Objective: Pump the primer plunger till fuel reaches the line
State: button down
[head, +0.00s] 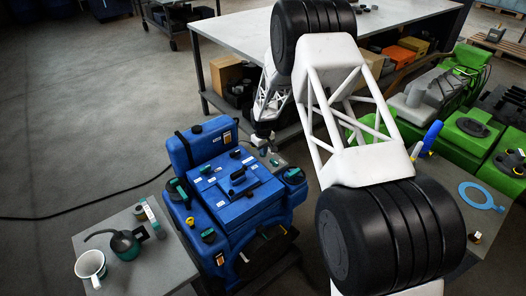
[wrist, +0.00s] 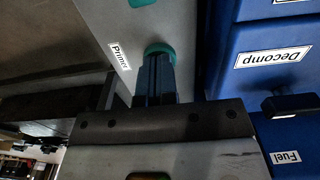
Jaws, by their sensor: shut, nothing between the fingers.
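The primer plunger shows in the wrist view as a teal round knob (wrist: 160,49) on a grey block marked "Primer" (wrist: 120,56). My gripper (wrist: 156,66) is shut with nothing between its fingers, and its tips overlap the knob in this view. I cannot tell whether they touch it. In the head view my gripper (head: 264,147) points down at the back right of the blue engine (head: 235,200), close above the grey primer block (head: 275,162). The fuel line cannot be made out.
Labels "Decomp" (wrist: 273,58) and "Fuel" (wrist: 286,157) are on blue faces beside my gripper. A grey side table (head: 150,265) holds a dark teal-lidded can (head: 125,246) and a white mug (head: 91,264). A green machine (head: 465,130) stands at right. The floor at left is mostly clear.

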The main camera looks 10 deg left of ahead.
jog(key=shift+r, duration=2.05)
jog(key=shift+f, duration=0.25)
jog(key=shift+f, duration=1.75)
jog(key=shift+r, duration=1.95)
jog(key=shift+r, duration=2.55)
